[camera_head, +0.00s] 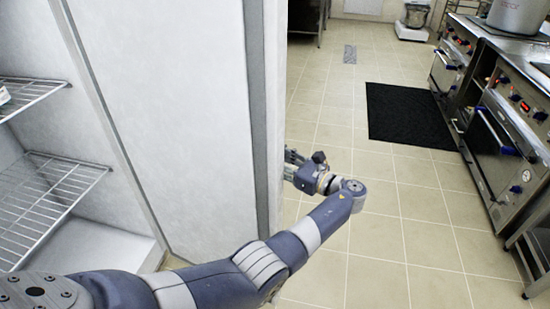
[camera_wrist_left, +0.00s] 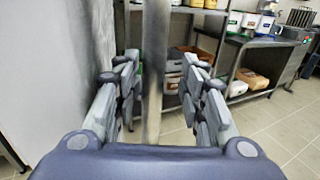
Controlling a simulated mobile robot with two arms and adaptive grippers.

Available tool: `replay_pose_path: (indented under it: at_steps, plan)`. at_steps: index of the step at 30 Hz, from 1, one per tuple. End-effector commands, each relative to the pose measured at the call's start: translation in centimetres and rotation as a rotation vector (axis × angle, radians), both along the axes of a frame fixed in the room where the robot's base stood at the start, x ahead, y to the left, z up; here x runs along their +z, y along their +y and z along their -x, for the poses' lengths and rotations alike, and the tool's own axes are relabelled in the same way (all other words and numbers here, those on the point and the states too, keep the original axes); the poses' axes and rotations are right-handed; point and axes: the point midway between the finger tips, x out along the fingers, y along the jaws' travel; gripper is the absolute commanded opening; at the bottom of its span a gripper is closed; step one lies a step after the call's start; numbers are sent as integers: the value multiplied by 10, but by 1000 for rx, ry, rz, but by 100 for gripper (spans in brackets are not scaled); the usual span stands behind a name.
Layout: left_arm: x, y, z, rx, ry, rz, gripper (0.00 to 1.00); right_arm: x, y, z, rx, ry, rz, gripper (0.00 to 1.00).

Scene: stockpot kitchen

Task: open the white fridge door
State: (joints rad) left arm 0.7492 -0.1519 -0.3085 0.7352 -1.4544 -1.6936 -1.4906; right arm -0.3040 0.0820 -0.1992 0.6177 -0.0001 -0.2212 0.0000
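The white fridge door (camera_head: 170,110) stands open in the head view, its inner face towards me and the fridge interior showing at left. My left arm reaches past the door's free edge. My left gripper (camera_head: 300,168) is at the outer side of that edge, partly hidden by the door. In the left wrist view the door's outer face (camera_wrist_left: 50,75) fills the left side. A vertical grey bar (camera_wrist_left: 154,70), seemingly the door handle, stands between the fingers of my left gripper (camera_wrist_left: 160,75). The fingers are apart, with visible gaps on both sides of the bar. My right gripper is not in view.
Wire shelves (camera_head: 45,195) are inside the fridge at left. Stoves (camera_head: 500,130) line the right side, with a stockpot (camera_head: 518,15) on top. A black mat (camera_head: 408,115) lies on the tiled floor. The floor between door and stoves is clear. The wrist view shows storage shelves (camera_wrist_left: 240,85) beyond.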

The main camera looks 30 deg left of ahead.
Motion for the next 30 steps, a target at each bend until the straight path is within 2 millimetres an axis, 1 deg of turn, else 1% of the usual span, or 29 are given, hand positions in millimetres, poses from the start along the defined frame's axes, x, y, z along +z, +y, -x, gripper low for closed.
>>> replay_pose_path:
  at_steps: [5, 8, 11, 18, 21, 25, 30]
  plan:
    - [1, 2, 0, 3, -2, -3, 38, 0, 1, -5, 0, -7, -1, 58]
    - [1, -3, 1, 3, -2, -3, 38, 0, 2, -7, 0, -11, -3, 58]
    - [1, -15, 2, 0, -1, -1, 38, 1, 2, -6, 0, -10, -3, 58]
    - [1, -56, 10, -2, 1, -1, 38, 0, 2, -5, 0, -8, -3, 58]
    - [1, -67, 12, -1, 0, -2, 38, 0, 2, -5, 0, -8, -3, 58]
    - [1, -74, 13, -1, -1, -3, 38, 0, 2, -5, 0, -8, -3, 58]
    - [1, -75, 14, 0, -1, -3, 38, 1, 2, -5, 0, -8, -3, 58]
